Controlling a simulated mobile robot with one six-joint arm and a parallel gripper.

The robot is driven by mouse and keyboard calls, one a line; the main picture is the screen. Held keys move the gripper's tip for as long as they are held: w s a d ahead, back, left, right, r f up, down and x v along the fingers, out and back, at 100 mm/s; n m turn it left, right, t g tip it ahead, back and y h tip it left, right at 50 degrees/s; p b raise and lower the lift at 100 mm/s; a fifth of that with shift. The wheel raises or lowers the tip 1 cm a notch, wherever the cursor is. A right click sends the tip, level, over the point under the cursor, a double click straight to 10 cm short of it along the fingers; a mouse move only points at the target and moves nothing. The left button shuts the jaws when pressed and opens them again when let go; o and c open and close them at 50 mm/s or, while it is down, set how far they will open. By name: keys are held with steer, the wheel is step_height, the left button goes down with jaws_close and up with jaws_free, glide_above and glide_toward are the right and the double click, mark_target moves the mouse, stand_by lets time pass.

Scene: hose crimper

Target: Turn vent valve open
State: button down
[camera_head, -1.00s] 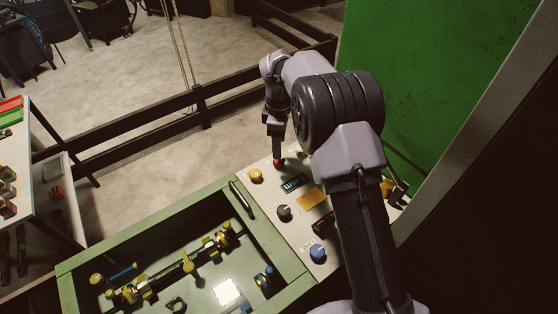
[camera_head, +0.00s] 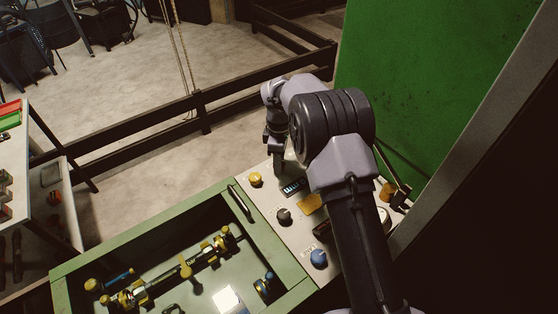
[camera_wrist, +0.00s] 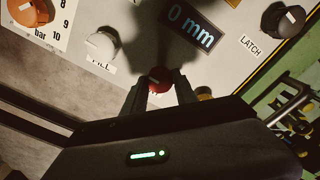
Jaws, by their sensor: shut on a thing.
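A small round red knob (camera_wrist: 158,77) sits on the pale control panel (camera_wrist: 150,50) in the wrist view. The label below it is mostly hidden, so I cannot read whether it says vent. My gripper (camera_wrist: 160,84) is shut on the red knob, with one finger on each side of it. In the head view my gripper (camera_head: 278,169) points down at the far part of the panel and hides the red knob.
Close by are a white knob marked FILL (camera_wrist: 102,45), an orange bar knob (camera_wrist: 30,10), a "0 mm" display (camera_wrist: 190,26), a black LATCH knob (camera_wrist: 283,18) and a yellow knob (camera_head: 256,178). A green-framed tray (camera_head: 160,222) adjoins the panel.

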steer(key=shift+m, duration=0.3)
steer(key=m+p, duration=0.1)
steer(key=m, duration=0.2)
steer(key=shift+m, duration=0.3)
steer(key=m, duration=0.4)
steer(key=shift+m+p, duration=0.3)
steer(key=m, duration=0.4)
steer(key=shift+m, duration=0.3)
steer(key=shift+m+b, duration=0.35)
steer(key=shift+m, duration=1.85)
steer(key=c, duration=1)
jaws_free()
steer(key=shift+o, duration=0.2)
